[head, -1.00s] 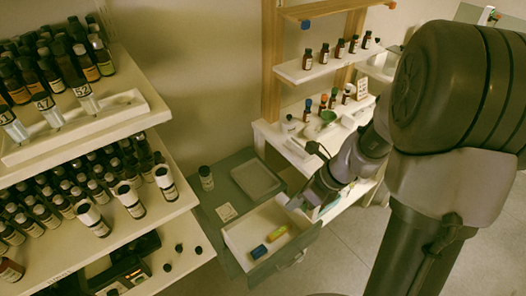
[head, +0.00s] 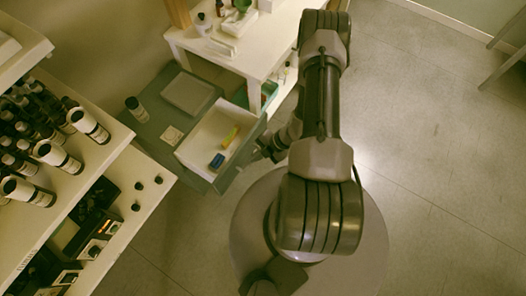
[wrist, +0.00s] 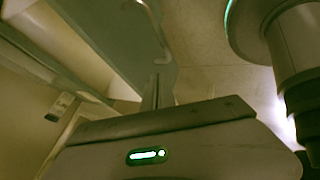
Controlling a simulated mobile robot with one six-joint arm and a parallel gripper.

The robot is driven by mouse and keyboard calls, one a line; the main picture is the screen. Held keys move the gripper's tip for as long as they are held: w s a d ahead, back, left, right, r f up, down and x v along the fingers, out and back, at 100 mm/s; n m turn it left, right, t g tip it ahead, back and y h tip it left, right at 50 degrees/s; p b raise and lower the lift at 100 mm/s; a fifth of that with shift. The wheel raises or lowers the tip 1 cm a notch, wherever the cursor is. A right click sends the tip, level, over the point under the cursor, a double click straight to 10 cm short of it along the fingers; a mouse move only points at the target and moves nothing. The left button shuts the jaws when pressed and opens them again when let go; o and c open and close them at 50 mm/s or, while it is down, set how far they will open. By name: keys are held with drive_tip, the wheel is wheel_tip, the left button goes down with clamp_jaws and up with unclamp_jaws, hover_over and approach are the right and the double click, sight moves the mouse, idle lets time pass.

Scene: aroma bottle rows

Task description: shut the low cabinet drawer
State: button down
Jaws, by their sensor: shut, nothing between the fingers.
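The low grey cabinet (head: 154,97) stands beside the white shelves. Its drawer is pulled out, and its pale inside (head: 207,134) holds a blue item (head: 217,161) and a yellow item (head: 231,138). The grey drawer front (head: 243,152) faces the open floor. My gripper (head: 264,150) is shut and empty, just outside the drawer front. In the wrist view my shut fingers (wrist: 158,88) point toward a grey panel (wrist: 112,42), which looks like the drawer front. I cannot tell whether they touch it.
A dark bottle (head: 137,109), a small card (head: 172,135) and a shallow tray (head: 188,92) are on the cabinet top. White shelves with several bottles (head: 57,157) stand at left. A white table (head: 240,53) stands behind the cabinet. The floor (head: 440,150) at right is clear.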

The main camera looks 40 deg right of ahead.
drive_tip(key=shift+w+a+b, duration=0.1)
drive_tip(key=shift+w+a, duration=0.15)
drive_tip(key=shift+w, duration=0.4)
drive_tip(key=shift+w+a+b, duration=0.1)
drive_tip(key=shift+w+a, duration=0.1)
drive_tip(key=shift+w, duration=0.45)
drive_tip(key=shift+w+a+b, duration=0.1)
drive_tip(key=shift+w+a, duration=0.15)
drive_tip(key=shift+w, duration=0.4)
drive_tip(key=shift+w, duration=0.1)
